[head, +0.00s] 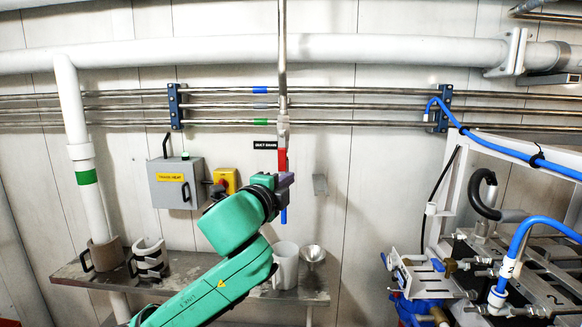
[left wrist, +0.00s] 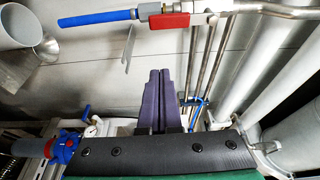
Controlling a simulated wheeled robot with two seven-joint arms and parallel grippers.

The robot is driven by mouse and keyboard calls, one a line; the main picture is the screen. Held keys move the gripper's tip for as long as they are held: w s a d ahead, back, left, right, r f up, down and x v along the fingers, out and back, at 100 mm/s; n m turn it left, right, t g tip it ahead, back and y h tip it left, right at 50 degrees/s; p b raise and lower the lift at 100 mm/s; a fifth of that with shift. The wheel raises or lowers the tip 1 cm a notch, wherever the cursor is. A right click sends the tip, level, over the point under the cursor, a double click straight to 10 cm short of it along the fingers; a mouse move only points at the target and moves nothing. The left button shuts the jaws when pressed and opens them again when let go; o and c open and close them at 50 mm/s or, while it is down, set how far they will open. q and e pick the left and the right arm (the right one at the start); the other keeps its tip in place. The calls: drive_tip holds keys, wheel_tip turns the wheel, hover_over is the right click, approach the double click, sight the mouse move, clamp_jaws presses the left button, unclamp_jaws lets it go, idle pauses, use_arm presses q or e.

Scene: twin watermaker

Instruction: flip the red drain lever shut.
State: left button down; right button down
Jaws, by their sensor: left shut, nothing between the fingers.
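The red drain lever (head: 282,158) is on a thin vertical pipe, beside a small black label (head: 265,145). It lies along the line of the pipe. In the left wrist view the red lever (left wrist: 170,21) shows on its metal valve, in line with the pipe and the blue hose (left wrist: 95,18). My left gripper (head: 286,180) has its purple fingers together, just below or in front of the lever in the head view. In the left wrist view the shut fingers (left wrist: 160,74) are empty, with a visible gap in the picture to the lever. Contact cannot be confirmed. My right gripper is not in view.
A metal shelf (head: 200,267) below holds a white jug (head: 286,262) and a steel funnel (head: 312,254). A grey box (head: 176,183) and a yellow switch (head: 228,179) are on the wall to the left. Pump equipment with blue hoses (head: 525,235) stands at the right.

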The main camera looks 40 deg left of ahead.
sight(282, 151)
use_arm(q)
drive_tip(key=w+a+p, duration=0.5)
drive_tip(key=w+p, duration=0.1)
drive_tip(key=w, duration=0.1)
drive_tip(key=shift+a+r+p, duration=0.3)
drive_tip(key=shift+p, duration=0.05)
idle(0.4)
drive_tip(key=shift+w, duration=0.15)
drive_tip(key=shift+s+a+f, duration=0.1)
drive_tip(key=shift+s+a, duration=0.1)
drive_tip(key=shift+s, duration=0.05)
